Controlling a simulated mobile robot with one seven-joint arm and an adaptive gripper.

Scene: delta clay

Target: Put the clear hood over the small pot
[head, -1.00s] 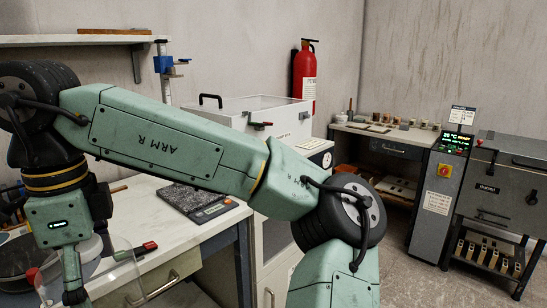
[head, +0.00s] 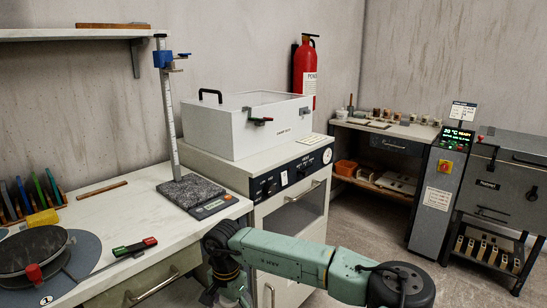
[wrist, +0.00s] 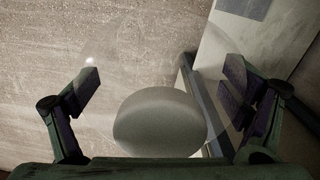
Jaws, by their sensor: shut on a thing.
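The clear hood (wrist: 150,45) shows in the wrist view as a faint, see-through round outline with a small glint. My gripper (wrist: 160,92) is shut on it, with its fingers spread apart at the hood's left and right sides. A pale, rounded, smooth thing (wrist: 160,122) sits low between the fingers; I cannot tell whether it is part of the hood or something inside or behind it. In the head view my gripper and the hood are out of sight below the bottom edge. I cannot pick out the small pot for certain in either view.
A dark round disc (head: 30,250) and a red-and-green-ended tool (head: 135,247) are on the left bench (head: 125,205). A white clear-lidded box (head: 255,135) tops the cabinet. Small pots line the back bench (head: 410,132).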

